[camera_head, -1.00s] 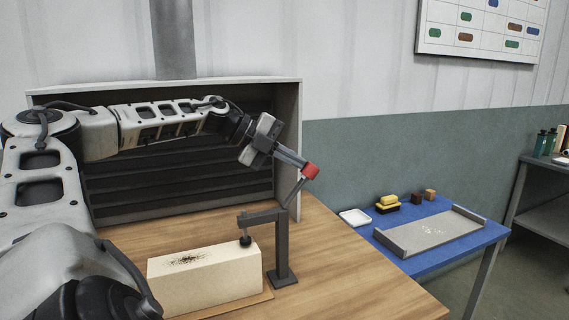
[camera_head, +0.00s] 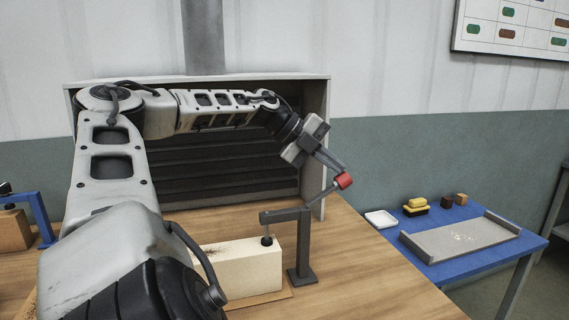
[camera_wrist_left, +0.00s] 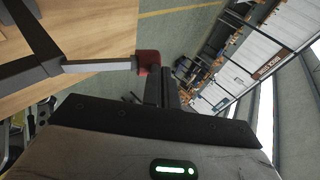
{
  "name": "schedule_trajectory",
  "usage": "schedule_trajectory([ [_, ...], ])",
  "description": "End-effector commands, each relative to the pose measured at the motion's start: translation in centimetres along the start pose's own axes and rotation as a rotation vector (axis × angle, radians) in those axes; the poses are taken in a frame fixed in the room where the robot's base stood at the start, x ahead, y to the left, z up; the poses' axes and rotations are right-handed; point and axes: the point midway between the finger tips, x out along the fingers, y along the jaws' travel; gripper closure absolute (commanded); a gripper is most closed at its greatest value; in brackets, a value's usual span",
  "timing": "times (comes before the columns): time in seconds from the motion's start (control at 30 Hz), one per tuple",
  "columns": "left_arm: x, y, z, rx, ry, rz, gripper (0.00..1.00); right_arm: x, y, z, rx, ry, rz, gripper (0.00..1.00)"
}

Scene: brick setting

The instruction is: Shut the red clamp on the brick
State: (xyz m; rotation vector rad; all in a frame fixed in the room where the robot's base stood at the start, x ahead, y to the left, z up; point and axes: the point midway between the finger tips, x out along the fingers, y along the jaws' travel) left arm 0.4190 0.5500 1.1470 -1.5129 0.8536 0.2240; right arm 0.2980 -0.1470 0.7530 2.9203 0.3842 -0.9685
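The clamp (camera_head: 304,245) is a dark upright post with an arm reaching left. Its plunger foot (camera_head: 267,240) is at the top face of the pale brick (camera_head: 252,270), and I cannot tell if it presses. The clamp's red handle (camera_head: 344,181) is on a lever slanting up to the right; it also shows in the wrist view (camera_wrist_left: 148,62). My left gripper (camera_head: 335,170) is at the handle from above. Its fingers (camera_wrist_left: 162,72) look close together, tips against the handle rather than around it. My left arm hides part of the brick. My right gripper is out of view.
A blue clamp (camera_head: 38,205) with an orange-brown block stands at the far left. A slatted box (camera_head: 325,100) stands behind. A blue table (camera_head: 470,268) at the right holds a grey tray (camera_head: 425,250), a white dish (camera_head: 381,214) and small blocks. The wooden bench right of the clamp is clear.

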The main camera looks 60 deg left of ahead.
Motion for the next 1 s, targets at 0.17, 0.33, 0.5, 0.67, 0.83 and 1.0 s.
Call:
schedule_trajectory([
  [0.17, 0.3, 0.2, 0.0, -0.002, 0.003, 0.001, 1.00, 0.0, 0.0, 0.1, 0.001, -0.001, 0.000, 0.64],
  [0.33, 0.4, 0.2, -0.1, -0.002, 0.004, 0.002, 1.00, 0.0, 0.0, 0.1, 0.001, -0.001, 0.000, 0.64],
  [0.5, -0.6, -0.7, -0.2, 0.001, 0.007, 0.002, 1.00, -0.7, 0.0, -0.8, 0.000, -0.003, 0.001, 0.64],
  [0.67, -2.9, -2.9, -0.3, 0.010, 0.012, -0.001, 1.00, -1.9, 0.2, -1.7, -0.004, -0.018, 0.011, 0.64],
  [0.83, -6.0, -3.7, 0.0, 0.015, 0.010, -0.001, 1.00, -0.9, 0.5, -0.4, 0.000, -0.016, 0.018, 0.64],
  [1.0, -9.3, -5.0, 0.1, 0.013, 0.011, -0.002, 1.00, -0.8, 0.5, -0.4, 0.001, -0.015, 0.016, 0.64],
])
